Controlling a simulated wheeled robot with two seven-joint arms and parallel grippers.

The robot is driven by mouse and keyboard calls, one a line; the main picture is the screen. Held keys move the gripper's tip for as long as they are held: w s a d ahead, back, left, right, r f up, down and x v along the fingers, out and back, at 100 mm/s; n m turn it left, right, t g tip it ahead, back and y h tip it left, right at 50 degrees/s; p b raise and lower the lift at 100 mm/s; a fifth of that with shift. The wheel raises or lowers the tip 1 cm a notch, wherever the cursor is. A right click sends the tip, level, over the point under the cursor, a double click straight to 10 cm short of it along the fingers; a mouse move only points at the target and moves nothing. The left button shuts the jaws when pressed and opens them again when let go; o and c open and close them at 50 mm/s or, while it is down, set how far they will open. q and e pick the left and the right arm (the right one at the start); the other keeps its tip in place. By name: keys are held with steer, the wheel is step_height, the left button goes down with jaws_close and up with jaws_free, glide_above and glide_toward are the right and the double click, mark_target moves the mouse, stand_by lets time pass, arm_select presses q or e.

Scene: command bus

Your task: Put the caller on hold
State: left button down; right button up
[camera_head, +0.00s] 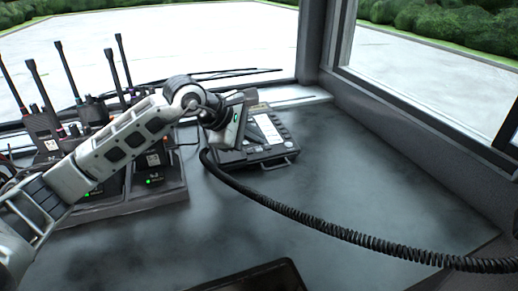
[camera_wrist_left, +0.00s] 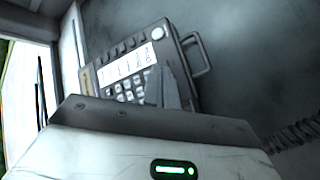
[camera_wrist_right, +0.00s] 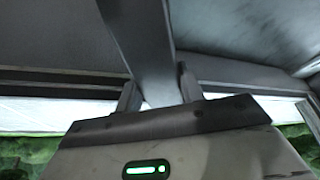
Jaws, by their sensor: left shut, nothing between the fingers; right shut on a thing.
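The desk phone (camera_head: 285,147) stands on the dark desk, partly behind my left gripper (camera_head: 236,124). In the left wrist view the phone (camera_wrist_left: 172,47) shows its keypad (camera_wrist_left: 125,92), a white label strip (camera_wrist_left: 128,64), a row of dark keys and a pale round button (camera_wrist_left: 158,33). My left gripper (camera_wrist_left: 164,84) is shut and empty, its tips in front of the keypad's edge; I cannot tell whether they touch. My right gripper (camera_wrist_right: 158,92) is outside the head view. In its wrist view it is shut on a long dark bar, apparently the handset (camera_wrist_right: 140,40).
A black coiled cord (camera_head: 330,228) runs from beside the phone across the desk to the right edge. Several radios with antennas (camera_head: 40,125) stand in chargers at the left. A dark-framed panel (camera_head: 262,278) is at the front. The desk right of the phone is otherwise clear.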

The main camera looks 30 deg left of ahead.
mark_target(256, 156)
stand_by(0.3)
arm_select(q)
steer(key=shift+f+b, duration=0.4)
steer(key=shift+b, duration=0.1)
arm_select(e)
steer(key=shift+f, duration=0.5)
arm_select(q)
steer(key=shift+a+f+b, duration=0.1)
steer(key=shift+f+b, duration=0.25)
steer(key=shift+b, duration=0.05)
arm_select(e)
steer(key=shift+f, duration=0.35)
arm_select(q)
steer(key=shift+r+p, duration=0.45)
steer(key=shift+r, duration=0.3)
arm_select(e)
steer(key=shift+r, duration=0.4)
